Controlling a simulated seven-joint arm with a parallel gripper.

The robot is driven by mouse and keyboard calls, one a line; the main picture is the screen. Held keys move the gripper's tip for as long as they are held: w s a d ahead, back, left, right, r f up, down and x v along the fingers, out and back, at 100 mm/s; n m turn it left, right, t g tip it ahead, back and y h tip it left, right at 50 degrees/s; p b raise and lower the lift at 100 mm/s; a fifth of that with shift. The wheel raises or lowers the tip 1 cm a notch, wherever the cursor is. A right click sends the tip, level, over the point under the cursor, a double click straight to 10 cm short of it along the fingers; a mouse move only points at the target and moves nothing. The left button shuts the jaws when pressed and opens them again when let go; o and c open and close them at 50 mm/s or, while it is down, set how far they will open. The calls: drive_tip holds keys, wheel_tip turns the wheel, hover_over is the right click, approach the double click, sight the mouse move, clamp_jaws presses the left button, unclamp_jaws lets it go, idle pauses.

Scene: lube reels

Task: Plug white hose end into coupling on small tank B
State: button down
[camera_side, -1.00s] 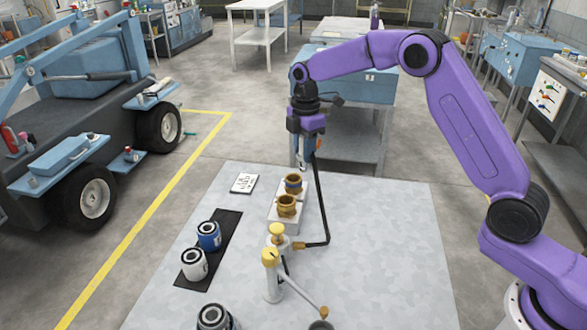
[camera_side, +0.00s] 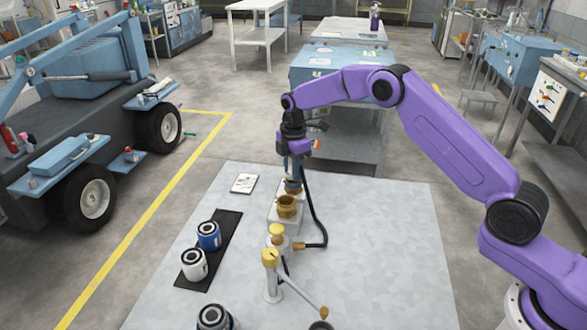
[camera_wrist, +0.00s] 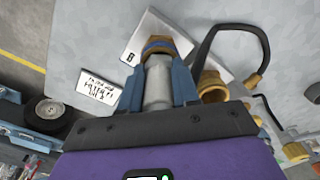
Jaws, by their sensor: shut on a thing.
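My gripper (camera_side: 292,170) is shut on the white hose end, over the far block on the bench. In the wrist view the grey-white hose end (camera_wrist: 157,85) sits between my blue fingers. Its front end meets the brass coupling with a blue band (camera_wrist: 158,46); I cannot tell how deep it sits. That coupling (camera_side: 293,190) is on small tank B, a white block (camera_wrist: 133,45) marked with what looks like a B. The black hose (camera_side: 314,210) runs from my gripper down to a brass elbow (camera_side: 312,246).
A second brass coupling (camera_side: 286,206) stands just in front on its own block. A yellow-topped pump with a lever (camera_side: 270,275) is nearer. Blue (camera_side: 209,236) and white (camera_side: 194,265) cans stand on a black mat at left. A label card (camera_side: 244,183) lies at the back left.

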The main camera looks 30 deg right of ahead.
drive_tip(key=c, duration=0.8)
unclamp_jaws()
drive_tip(key=shift+f, duration=0.15)
wheel_tip(320, 180, up, 12)
drive_tip(key=shift+r, duration=0.2)
